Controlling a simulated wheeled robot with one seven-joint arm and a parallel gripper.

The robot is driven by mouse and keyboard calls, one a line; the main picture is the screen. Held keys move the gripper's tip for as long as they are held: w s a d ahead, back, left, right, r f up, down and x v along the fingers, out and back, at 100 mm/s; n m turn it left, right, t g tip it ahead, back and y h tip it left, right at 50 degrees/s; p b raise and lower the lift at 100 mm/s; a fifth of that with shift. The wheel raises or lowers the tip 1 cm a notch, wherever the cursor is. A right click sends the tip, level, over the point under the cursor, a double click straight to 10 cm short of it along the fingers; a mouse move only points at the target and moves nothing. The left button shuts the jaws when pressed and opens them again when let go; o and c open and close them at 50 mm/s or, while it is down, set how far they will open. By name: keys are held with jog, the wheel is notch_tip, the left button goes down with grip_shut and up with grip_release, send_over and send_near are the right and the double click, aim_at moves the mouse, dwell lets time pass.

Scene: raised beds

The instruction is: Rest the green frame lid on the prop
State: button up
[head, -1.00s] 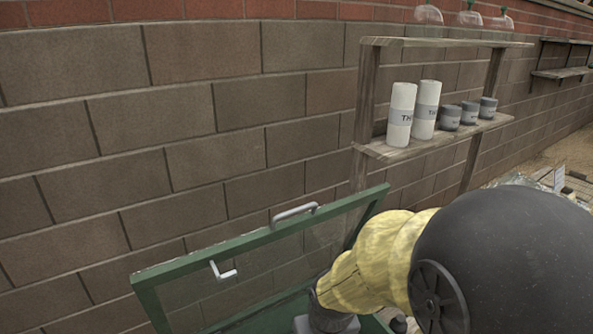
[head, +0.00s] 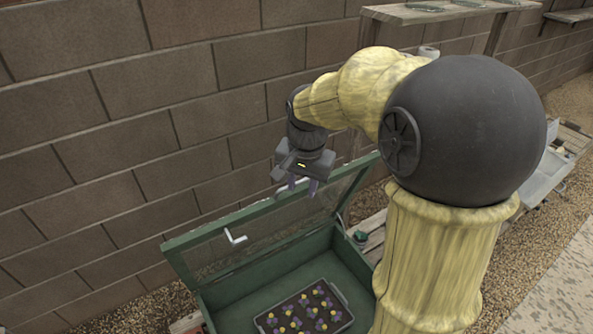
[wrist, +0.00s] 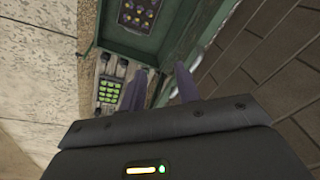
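The green frame lid (head: 200,238), a green-edged clear panel, stands raised and tilted back over the green cold frame (head: 235,293) in the head view. A pale bent piece (head: 235,237) shows on the lid's panel; I cannot tell whether it is the prop. A dark slanted bar (head: 352,192) shows at the lid's right end; whether it bears the lid is unclear. My gripper (head: 302,187) points down at the lid's top edge, its purple fingers apart. In the wrist view the fingers (wrist: 160,82) also stand apart with nothing clearly between them. Any contact with the lid is unclear.
A dark tray (head: 262,321) of purple and yellow flowers sits inside the frame. A brick wall (head: 90,130) rises close behind. A wooden shelf (head: 440,14) is at the upper right. A tray of green plants (wrist: 109,90) and small dark pots lie beside the frame.

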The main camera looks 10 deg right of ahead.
aim_at(297, 183)
jog(key=w+r+m, duration=0.3)
jog(key=r, duration=0.3)
jog(key=w+d+r+m, duration=0.1)
jog(key=w+r+m, duration=0.2)
jog(key=r, duration=0.3)
jog(key=shift+d+m+g, duration=0.25)
jog(key=shift+m+g, duration=0.05)
jog(key=shift+m, duration=0.4)
jog(key=shift+r, duration=0.1)
jog(key=f, duration=0.5)
jog(key=w+f+p, duration=0.1)
jog(key=f, duration=0.5)
jog(key=w+f+p, duration=0.1)
jog(key=f, duration=0.5)
jog(key=shift+w+a+f, duration=0.1)
jog(key=shift+a+f, duration=0.05)
jog(key=shift+a, duration=0.2)
grip_shut()
